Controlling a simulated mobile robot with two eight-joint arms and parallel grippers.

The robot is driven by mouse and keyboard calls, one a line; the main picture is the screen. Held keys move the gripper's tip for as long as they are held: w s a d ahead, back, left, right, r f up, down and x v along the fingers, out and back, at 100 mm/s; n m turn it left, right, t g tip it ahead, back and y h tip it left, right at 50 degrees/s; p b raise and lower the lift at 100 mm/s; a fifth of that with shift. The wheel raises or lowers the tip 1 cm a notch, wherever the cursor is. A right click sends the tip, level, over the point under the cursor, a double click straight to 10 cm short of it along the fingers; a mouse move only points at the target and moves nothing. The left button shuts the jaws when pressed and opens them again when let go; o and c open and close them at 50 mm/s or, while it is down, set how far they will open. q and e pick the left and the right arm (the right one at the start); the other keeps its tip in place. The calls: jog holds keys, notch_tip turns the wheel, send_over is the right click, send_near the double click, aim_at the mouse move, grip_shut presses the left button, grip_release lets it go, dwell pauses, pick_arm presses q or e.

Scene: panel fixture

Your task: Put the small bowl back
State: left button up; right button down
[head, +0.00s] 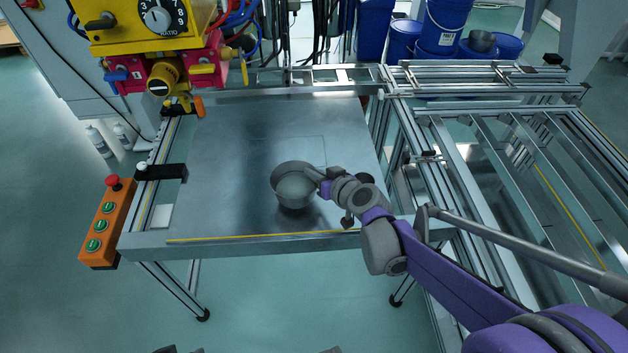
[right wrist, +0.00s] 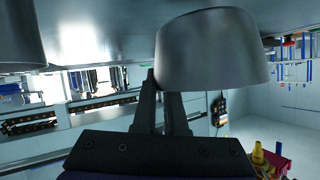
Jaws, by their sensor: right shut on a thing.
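The small grey metal bowl (head: 294,190) is upright over the right-centre part of the metal table (head: 230,150). My right gripper (head: 319,180) is shut on the right side of its rim. A dark shadow lies close under the bowl; I cannot tell whether its base touches the table. In the right wrist view, the bowl (right wrist: 212,50) fills the upper middle, with the two dark fingers (right wrist: 165,105) at its edge.
A yellow machine head (head: 150,25) with pink parts hangs over the table's back left. An orange button box (head: 107,225) is at the left edge. Metal rails (head: 470,190) stand on the right. Another dark bowl (head: 482,41) sits by the blue buckets.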

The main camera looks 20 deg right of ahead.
jog(key=shift+f+b, duration=0.35)
jog(key=shift+f, duration=0.85)
jog(key=shift+f, duration=0.15)
jog(key=c, duration=1)
grip_release()
jog(key=shift+o, duration=0.2)
